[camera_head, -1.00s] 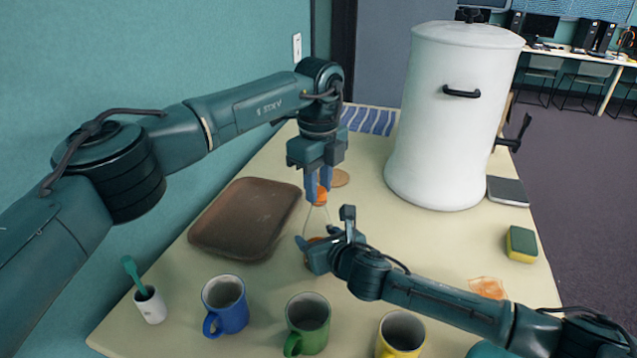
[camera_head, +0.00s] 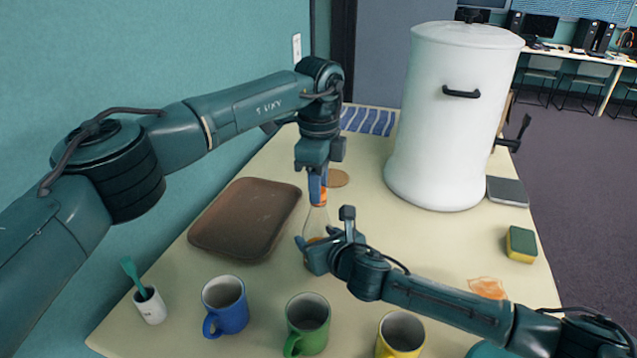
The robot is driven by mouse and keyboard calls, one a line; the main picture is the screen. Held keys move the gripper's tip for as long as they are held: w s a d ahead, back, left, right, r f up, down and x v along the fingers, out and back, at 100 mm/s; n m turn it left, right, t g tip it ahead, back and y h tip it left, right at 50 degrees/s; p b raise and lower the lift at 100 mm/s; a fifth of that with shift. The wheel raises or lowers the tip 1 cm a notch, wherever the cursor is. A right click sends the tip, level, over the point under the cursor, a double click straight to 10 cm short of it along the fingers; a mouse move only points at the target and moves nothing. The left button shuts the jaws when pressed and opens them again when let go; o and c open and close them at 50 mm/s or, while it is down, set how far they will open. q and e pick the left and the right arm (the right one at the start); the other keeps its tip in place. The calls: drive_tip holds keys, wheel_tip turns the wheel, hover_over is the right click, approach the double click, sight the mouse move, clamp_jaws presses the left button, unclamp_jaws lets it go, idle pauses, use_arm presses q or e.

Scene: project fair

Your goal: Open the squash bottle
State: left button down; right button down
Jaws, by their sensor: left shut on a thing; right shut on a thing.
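The squash bottle (camera_head: 317,219) stands upright on the table, clear with an orange cap (camera_head: 322,195) and orange liquid low down. My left gripper (camera_head: 318,196) points down from above and is shut on the cap. My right gripper (camera_head: 325,242) comes in from the right and is shut around the bottle's body, hiding much of its lower part. The cap is partly hidden by the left fingers. I cannot tell whether the cap is loose from the bottle.
A brown tray (camera_head: 240,250) lies left of the bottle. Blue (camera_head: 230,318), green (camera_head: 313,338) and yellow (camera_head: 388,350) mugs stand in front, with a white cup (camera_head: 151,308) at front left. A large white urn (camera_head: 450,130) stands behind right. A sponge (camera_head: 521,245) lies near the right edge.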

use_arm(q)
drive_tip(key=shift+r, duration=0.15)
drive_tip(key=shift+r, duration=0.9)
drive_tip(key=shift+r, duration=2)
use_arm(e)
drive_tip(key=shift+c, duration=1.9)
unclamp_jaws()
